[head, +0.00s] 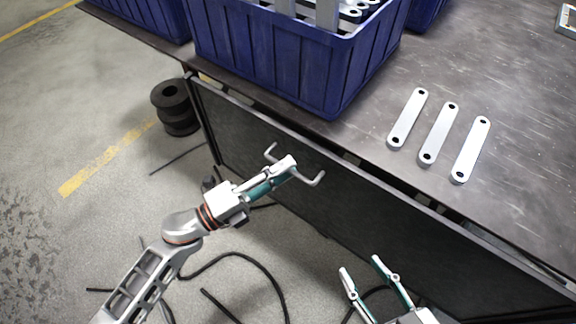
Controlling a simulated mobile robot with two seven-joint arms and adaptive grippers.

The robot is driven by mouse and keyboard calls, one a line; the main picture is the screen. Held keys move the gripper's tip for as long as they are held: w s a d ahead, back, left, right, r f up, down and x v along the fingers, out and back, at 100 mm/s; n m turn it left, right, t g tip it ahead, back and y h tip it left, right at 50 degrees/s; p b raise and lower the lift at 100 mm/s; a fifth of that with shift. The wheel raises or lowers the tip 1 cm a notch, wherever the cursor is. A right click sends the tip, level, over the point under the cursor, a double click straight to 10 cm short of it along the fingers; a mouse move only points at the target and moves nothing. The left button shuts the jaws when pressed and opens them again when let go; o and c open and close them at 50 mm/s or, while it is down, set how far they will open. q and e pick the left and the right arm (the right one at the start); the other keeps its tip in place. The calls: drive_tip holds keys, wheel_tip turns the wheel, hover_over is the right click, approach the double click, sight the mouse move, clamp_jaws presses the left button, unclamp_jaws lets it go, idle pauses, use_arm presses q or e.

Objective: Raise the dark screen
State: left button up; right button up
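The dark screen (370,210) is a long black panel in a thin frame, hanging down along the front edge of the table. A light grey bracket-shaped handle (314,181) sticks out from its left part. My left gripper (287,165) is at this handle, its fingers close together across the middle of the bar. The bar between the fingers is hidden. My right gripper (362,273) is open and empty, in front of the screen's lower middle and apart from it.
A blue crate (300,75) with metal parts stands at the table edge above the screen. Several light brackets (438,134) lie on the table (520,110). A black spool (176,107) and loose cables (245,262) lie on the floor.

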use_arm(q)
drive_tip(key=shift+w+d+r, duration=0.1)
drive_tip(key=shift+w+d, duration=0.2)
drive_tip(key=shift+d, duration=0.25)
